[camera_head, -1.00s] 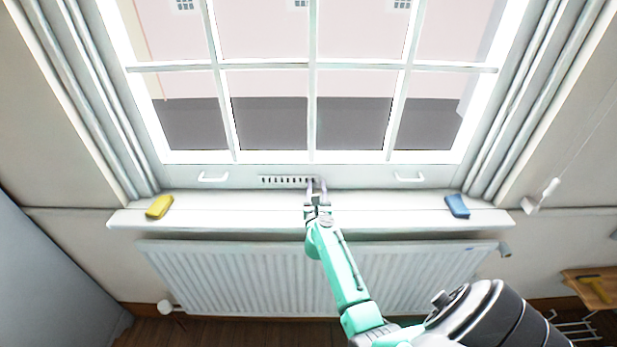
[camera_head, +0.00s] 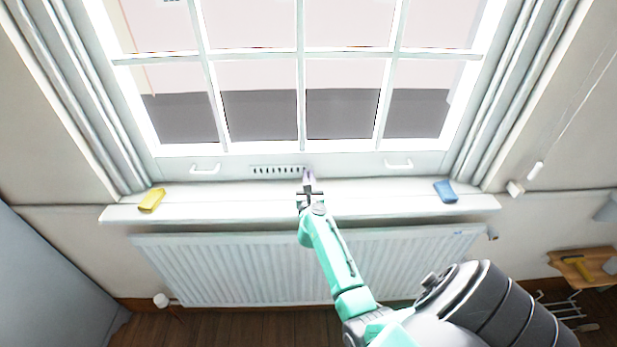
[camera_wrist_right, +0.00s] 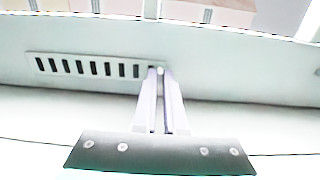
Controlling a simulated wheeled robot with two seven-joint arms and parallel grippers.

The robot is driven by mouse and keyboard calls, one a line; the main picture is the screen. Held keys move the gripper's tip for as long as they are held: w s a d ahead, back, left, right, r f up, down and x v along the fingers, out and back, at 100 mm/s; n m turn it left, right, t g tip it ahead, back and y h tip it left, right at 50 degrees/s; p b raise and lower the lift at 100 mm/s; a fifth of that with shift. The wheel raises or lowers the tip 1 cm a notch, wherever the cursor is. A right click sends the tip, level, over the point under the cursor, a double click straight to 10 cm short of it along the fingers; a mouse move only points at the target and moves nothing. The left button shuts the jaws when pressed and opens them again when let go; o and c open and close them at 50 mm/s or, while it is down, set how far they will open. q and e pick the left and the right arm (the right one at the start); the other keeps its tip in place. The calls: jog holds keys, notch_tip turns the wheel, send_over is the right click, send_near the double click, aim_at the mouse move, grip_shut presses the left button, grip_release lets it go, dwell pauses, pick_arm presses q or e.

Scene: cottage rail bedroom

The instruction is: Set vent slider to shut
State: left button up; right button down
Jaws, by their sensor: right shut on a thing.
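The vent (camera_head: 277,170) is a slotted strip in the bottom rail of the window frame. In the right wrist view the vent (camera_wrist_right: 85,67) shows a row of dark open slots running left from the fingers. My right gripper (camera_head: 307,176) reaches over the sill to the vent's right end. In the wrist view its two fingers (camera_wrist_right: 159,75) are close together on a small pale knob at that end, mostly hidden between the fingertips. My left gripper is not in view.
The white sill (camera_head: 235,206) carries a yellow block (camera_head: 151,200) at left and a blue block (camera_head: 445,191) at right. White lift handles (camera_head: 205,170) flank the vent. A radiator (camera_head: 210,268) is below. A small wooden shelf (camera_head: 590,262) stands at right.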

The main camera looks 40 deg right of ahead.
aim_at(298, 169)
dwell(0.8)
jog(key=shift+w+a+f, duration=0.1)
jog(key=shift+w+a, duration=0.1)
jog(key=shift+a, duration=0.1)
jog(key=shift+w+a+b, duration=0.45)
jog(key=shift+w+a, duration=0.15)
jog(key=shift+a, duration=0.2)
jog(key=c, duration=1)
grip_release()
jog(key=shift+w, duration=0.1)
jog(key=shift+o, duration=0.2)
jog(key=shift+w, duration=0.2)
